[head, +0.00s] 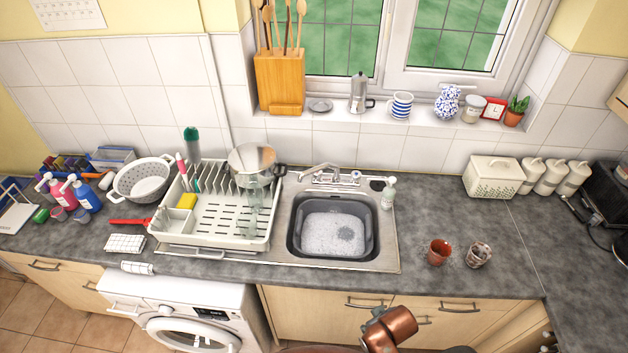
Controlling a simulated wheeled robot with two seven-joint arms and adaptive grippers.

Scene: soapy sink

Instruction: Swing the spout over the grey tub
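The metal tap with its spout (318,169) stands at the back edge of the steel sink. The spout points left and a little forward, with its tip near the sink's back left corner, beside the drainer. The grey tub (372,235) sits in the sink basin, in front of the tap, and holds white suds with a dark patch. The spout tip appears to lie behind and to the left of the tub's rim rather than above its middle.
A white dish rack (225,237) with a steel pot (252,160) stands left of the sink. A soap bottle (389,193) stands at the sink's right back corner. Two cups, one a brown cup (438,252), stand on the worktop to the right.

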